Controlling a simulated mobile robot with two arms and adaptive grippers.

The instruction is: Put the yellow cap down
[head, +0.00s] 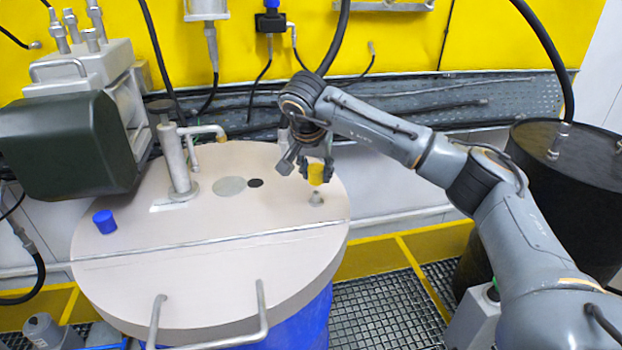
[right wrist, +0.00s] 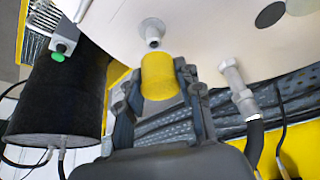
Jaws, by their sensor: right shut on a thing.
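A yellow cap (head: 316,174) is held between the fingers of my right gripper (head: 317,172), above the right part of the round beige drum lid (head: 200,262). A small grey nozzle (head: 316,198) stands on the lid just below the cap in the head view. In the right wrist view the yellow cap (right wrist: 161,76) sits between the fingertips of my right gripper (right wrist: 158,84), with the grey nozzle (right wrist: 153,31) just beyond it. I cannot tell whether cap and nozzle touch. My left gripper is not in view.
A blue cap (head: 104,221) sits on the lid's left side. A pipe fitting (head: 176,160), a dark hole (head: 255,183) and bent handles (head: 262,310) are on the lid. A dark green motor (head: 62,150) overhangs at left. A black drum (head: 570,160) stands at right.

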